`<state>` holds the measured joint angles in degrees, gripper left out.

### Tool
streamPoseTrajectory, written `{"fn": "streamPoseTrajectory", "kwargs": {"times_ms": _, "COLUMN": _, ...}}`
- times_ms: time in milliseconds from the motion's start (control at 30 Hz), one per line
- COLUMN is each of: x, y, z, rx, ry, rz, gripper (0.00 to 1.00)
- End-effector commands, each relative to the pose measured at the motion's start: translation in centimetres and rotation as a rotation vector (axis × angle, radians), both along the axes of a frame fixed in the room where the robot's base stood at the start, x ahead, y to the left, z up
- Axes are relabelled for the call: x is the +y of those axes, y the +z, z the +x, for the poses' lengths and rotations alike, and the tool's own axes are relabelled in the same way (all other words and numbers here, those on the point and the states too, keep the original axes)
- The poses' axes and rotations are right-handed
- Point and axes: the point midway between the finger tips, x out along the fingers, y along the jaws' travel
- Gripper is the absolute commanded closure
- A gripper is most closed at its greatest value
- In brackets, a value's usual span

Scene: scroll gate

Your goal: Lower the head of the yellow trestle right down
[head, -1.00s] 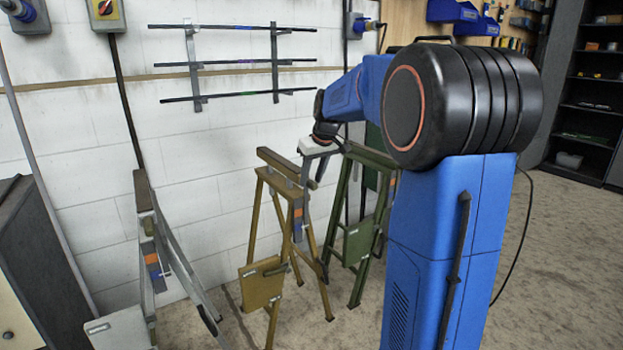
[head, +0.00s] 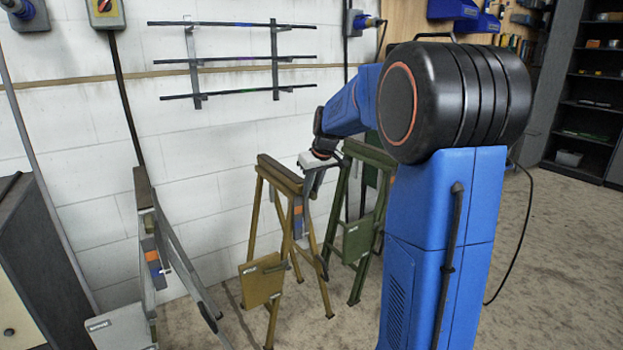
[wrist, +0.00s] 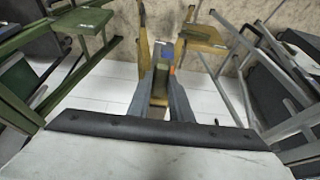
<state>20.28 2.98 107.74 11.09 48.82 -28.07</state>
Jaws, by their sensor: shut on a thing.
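The yellow trestle (head: 272,278) stands in the middle of the head view on splayed legs, with a plate low between them. Its head (head: 278,174) is a short beam at the top; blue and orange marks show on the post below it. My gripper (head: 306,190) is at the right end of this head, coming from the right and above. In the wrist view my gripper (wrist: 164,98) has its two fingers on either side of the yellow head (wrist: 160,78), shut on it. The fingers partly hide the contact.
A green trestle (head: 360,240) stands close on the right. A grey trestle (head: 150,255) stands on the left, and a dark cabinet (head: 40,260) beyond it. A white wall with a rod rack (head: 235,62) is behind. Bare floor lies at the front right.

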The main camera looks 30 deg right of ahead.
Motion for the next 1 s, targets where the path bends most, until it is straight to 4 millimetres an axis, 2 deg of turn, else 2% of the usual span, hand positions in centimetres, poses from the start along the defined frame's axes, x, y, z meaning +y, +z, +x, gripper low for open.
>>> {"fn": "streamPoseTrajectory", "kwargs": {"times_ms": 100, "x": 0.0, "y": -0.8, "z": 0.0, "rx": 0.002, "ry": -0.001, "rz": 0.0, "gripper": 1.0}}
{"fn": "streamPoseTrajectory", "kwargs": {"times_ms": 333, "x": 0.0, "y": -1.0, "z": -0.1, "rx": 0.004, "ry": -0.001, "rz": 0.001, "gripper": 1.0}}
{"fn": "streamPoseTrajectory", "kwargs": {"times_ms": 367, "x": 0.0, "y": -1.0, "z": -0.1, "rx": 0.005, "ry": -0.001, "rz": 0.001, "gripper": 0.77}}
{"fn": "streamPoseTrajectory", "kwargs": {"times_ms": 400, "x": 0.0, "y": -1.0, "z": -0.1, "rx": 0.005, "ry": 0.0, "rz": 0.002, "gripper": 0.67}}
{"fn": "streamPoseTrajectory", "kwargs": {"times_ms": 433, "x": 0.0, "y": -1.0, "z": -0.1, "rx": 0.005, "ry": -0.001, "rz": 0.001, "gripper": 0.62}}
{"fn": "streamPoseTrajectory", "kwargs": {"times_ms": 767, "x": 0.0, "y": -0.6, "z": -0.1, "rx": 0.001, "ry": -0.001, "rz": 0.0, "gripper": 0.62}}
{"fn": "streamPoseTrajectory", "kwargs": {"times_ms": 1000, "x": -0.1, "y": 2.0, "z": -1.1, "rx": -0.001, "ry": 0.0, "rz": -0.001, "gripper": 0.62}}
